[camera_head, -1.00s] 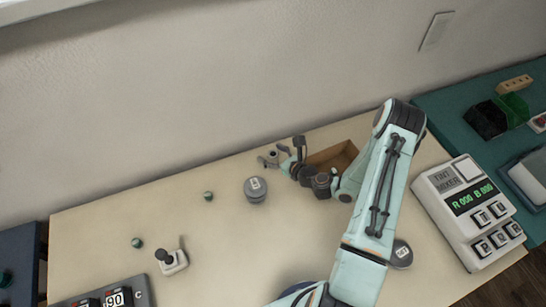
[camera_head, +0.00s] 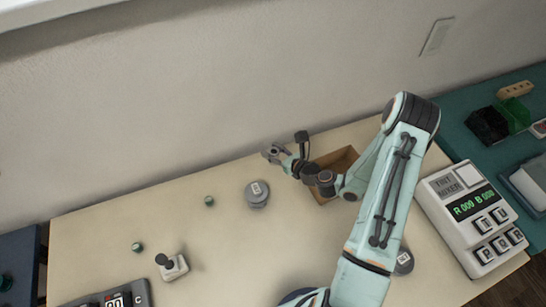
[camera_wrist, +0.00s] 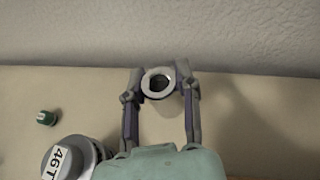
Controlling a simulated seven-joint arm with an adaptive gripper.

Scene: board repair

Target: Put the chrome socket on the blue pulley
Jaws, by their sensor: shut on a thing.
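The chrome socket (camera_wrist: 159,83) is a short, shiny ring with a dark hole, seen from above in the wrist view. It sits upright between the fingertips of my gripper (camera_wrist: 161,87), which is shut on it. In the head view my gripper (camera_head: 274,152) is at the back edge of the table, in front of the wall, and the socket is too small to make out clearly. A grey, round, labelled part (camera_head: 257,193) stands in front of the gripper; its label reads 46T in the wrist view (camera_wrist: 73,160).
An open brown box (camera_head: 340,162) stands behind my forearm. Small green caps (camera_head: 209,201) and a joystick unit (camera_head: 172,266) are to the left. Another labelled round part (camera_head: 403,262) lies beside my arm, near the tint mixer (camera_head: 473,218).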

